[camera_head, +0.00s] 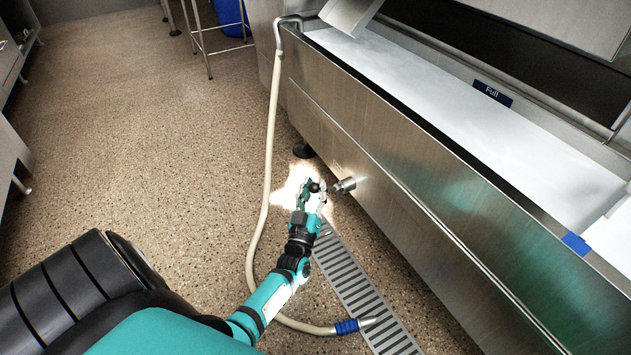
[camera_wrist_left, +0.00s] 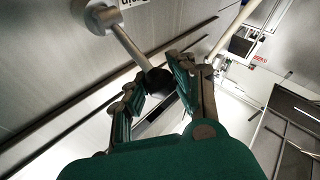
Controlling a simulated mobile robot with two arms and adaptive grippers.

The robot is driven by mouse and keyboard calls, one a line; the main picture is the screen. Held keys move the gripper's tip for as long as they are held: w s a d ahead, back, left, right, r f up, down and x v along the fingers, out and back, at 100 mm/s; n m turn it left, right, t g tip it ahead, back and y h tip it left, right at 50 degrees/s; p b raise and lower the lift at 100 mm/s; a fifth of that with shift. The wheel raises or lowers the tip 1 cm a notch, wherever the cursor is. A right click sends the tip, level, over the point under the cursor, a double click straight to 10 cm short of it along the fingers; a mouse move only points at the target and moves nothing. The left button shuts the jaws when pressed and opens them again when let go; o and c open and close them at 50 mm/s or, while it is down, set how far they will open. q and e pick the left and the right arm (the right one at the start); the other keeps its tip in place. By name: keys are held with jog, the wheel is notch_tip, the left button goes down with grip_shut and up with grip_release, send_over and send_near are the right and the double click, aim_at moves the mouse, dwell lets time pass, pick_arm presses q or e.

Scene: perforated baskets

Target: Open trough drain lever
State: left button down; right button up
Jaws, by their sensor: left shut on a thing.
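The steel trough (camera_head: 385,135) runs diagonally on the right in the head view. Its drain lever (camera_head: 345,185) sticks out low on the front wall and ends in a dark knob. In the left wrist view the lever (camera_wrist_left: 128,42) is a metal rod running from a round pivot to the black knob (camera_wrist_left: 157,80). My left gripper (camera_head: 315,189) is at the lever's knob end. In the wrist view its green fingers (camera_wrist_left: 162,90) are on both sides of the knob and shut on it; they hide part of it. My right gripper is not in view.
A beige hose (camera_head: 268,160) hangs from the trough's corner and curls on the floor to a blue-banded end (camera_head: 347,327). A slotted floor drain (camera_head: 350,280) lies below the lever. The speckled floor (camera_head: 150,120) at left is open.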

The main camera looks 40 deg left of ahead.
pick_arm(q)
jog(key=shift+s+a+f, duration=0.15)
jog(key=shift+s+f, duration=0.1)
jog(key=c, duration=1)
grip_release()
jog(key=shift+a+r, duration=0.1)
jog(key=shift+w+r, duration=0.1)
jog(key=shift+r, duration=0.2)
notch_tip(320, 180, up, 10)
jog(key=shift+f, duration=0.25)
